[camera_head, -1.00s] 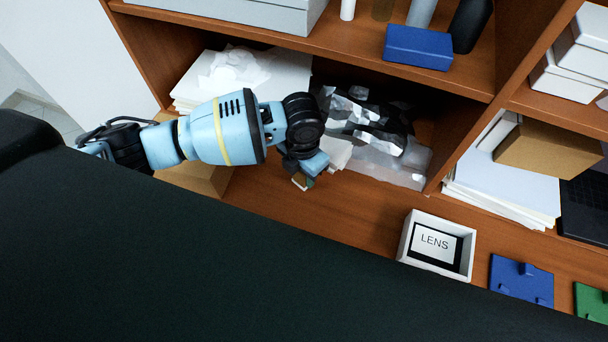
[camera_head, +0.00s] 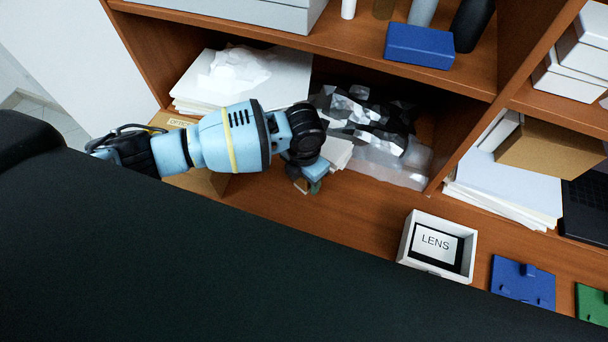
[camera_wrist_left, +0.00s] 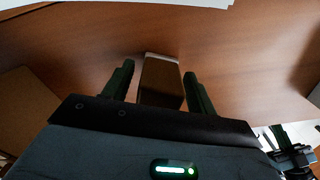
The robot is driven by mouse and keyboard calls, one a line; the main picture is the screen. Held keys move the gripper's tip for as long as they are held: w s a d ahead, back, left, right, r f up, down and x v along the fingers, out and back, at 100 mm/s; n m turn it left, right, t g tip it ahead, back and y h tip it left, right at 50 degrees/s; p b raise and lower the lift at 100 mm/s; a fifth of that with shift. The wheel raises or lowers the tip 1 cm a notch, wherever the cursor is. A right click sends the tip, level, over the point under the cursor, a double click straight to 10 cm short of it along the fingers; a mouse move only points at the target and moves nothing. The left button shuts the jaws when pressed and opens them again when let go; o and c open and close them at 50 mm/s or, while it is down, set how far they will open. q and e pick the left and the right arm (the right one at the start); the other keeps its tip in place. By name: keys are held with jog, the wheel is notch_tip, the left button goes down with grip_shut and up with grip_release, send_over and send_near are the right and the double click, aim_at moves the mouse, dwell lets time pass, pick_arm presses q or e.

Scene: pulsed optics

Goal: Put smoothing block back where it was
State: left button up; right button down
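The smoothing block, a small brown block with a pale grey end (camera_wrist_left: 161,82), is between the fingers of my left gripper (camera_wrist_left: 160,70) in the left wrist view. A narrow gap shows between the block and each finger, so the gripper looks open around it. In the head view, my left gripper (camera_head: 311,184) points down low over the wooden desk surface. Only a small part of the block (camera_head: 301,185) shows there beside a green fingertip; the wrist hides the rest.
Crumpled clear and dark wrapping (camera_head: 405,165) lies just behind the gripper. A paper stack (camera_head: 295,75) and a cardboard box (camera_head: 195,181) are at the left. A white LENS box (camera_head: 408,245) stands right on the desk (camera_head: 365,205), with bare wood between.

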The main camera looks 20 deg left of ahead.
jog(key=shift+w, duration=0.1)
pick_arm(q)
jog(key=shift+r, duration=0.5)
notch_tip(320, 180, up, 10)
jog(key=shift+r+p, duration=0.1)
jog(key=shift+p, duration=0.5)
jog(key=shift+r, duration=0.6)
pick_arm(e)
jog(key=shift+w+r, duration=0.1)
jog(key=shift+r, duration=0.6)
jog(key=shift+w+r, duration=0.1)
jog(key=shift+w, duration=0.2)
